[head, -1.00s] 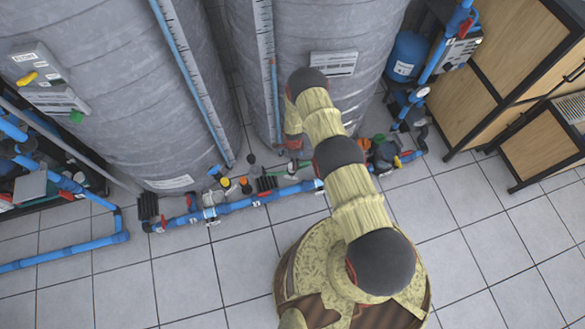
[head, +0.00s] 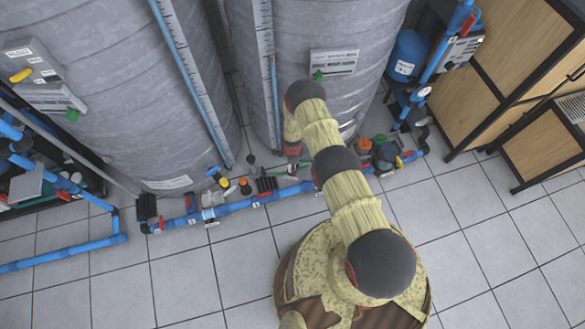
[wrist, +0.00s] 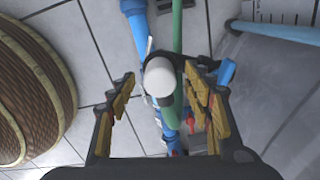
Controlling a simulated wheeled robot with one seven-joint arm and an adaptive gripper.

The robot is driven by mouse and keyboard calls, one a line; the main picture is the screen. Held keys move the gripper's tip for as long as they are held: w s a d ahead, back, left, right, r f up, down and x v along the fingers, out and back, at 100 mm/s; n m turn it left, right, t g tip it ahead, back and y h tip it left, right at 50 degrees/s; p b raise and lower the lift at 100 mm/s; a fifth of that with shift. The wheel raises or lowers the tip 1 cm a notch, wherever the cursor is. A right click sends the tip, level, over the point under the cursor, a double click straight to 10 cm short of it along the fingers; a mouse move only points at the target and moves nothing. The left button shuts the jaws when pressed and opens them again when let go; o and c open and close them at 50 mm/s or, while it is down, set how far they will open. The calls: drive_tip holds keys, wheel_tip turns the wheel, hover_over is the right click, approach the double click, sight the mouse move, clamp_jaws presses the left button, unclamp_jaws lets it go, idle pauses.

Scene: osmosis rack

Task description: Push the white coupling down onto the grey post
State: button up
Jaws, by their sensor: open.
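The white coupling (wrist: 159,79) shows in the wrist view as a pale round end with a greyish side. It is seen nearly end-on, between the fingers of my gripper (wrist: 158,75). The gripper is open, with one finger on each side and a visible gap to the coupling. I cannot make out the grey post as a separate part; it may be hidden under the coupling. In the head view my arm covers most of this spot, and the coupling cannot be picked out there.
A blue pipe run (head: 240,205) with valves and fittings lies along the tank bases. A green pipe (wrist: 177,30) passes close by the coupling in the wrist view. Large grey tanks (head: 310,35) stand behind. The tiled floor (head: 480,250) is clear at right.

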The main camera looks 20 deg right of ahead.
drive_tip(key=shift+c, duration=0.6)
drive_tip(key=c, duration=1.1)
drive_tip(key=shift+c, duration=0.2)
drive_tip(key=shift+r, duration=0.15)
drive_tip(key=shift+r, duration=0.65)
drive_tip(key=s+d+r+p, duration=0.6)
drive_tip(key=s+d+r, duration=0.1)
drive_tip(key=s+r, duration=0.4)
drive_tip(key=shift+s+d+r, duration=0.2)
drive_tip(key=shift+s+r, duration=0.05)
drive_tip(key=shift+s, duration=0.25)
